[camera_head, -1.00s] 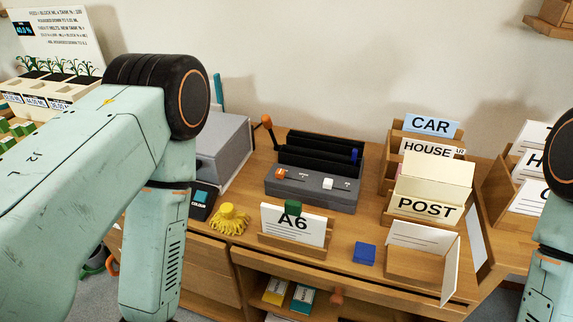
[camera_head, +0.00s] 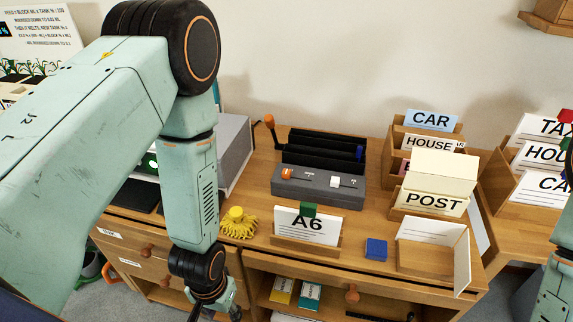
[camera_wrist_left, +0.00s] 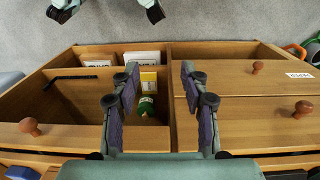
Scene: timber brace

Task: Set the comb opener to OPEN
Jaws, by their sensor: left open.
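The comb opener (camera_head: 318,187) is a grey box with black slotted rows behind its front panel, standing on the desk. An orange knob (camera_head: 287,173) and a white knob (camera_head: 335,181) sit on its panel; their labels are too small to read. An orange-tipped lever (camera_head: 269,120) stands up at its left side. My left gripper (camera_head: 212,305) hangs low in front of the desk's drawers, left of and below the opener, apart from it. In the left wrist view (camera_wrist_left: 160,78) its two fingers are apart with nothing held between them.
A yellow tassel-like object (camera_head: 238,224), an A6 card holder (camera_head: 306,229) and a blue block (camera_head: 376,249) stand in front of the opener. Card racks (camera_head: 425,204) are to its right. A grey box (camera_head: 234,150) is to its left. An open shelf (camera_head: 330,295) lies below.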

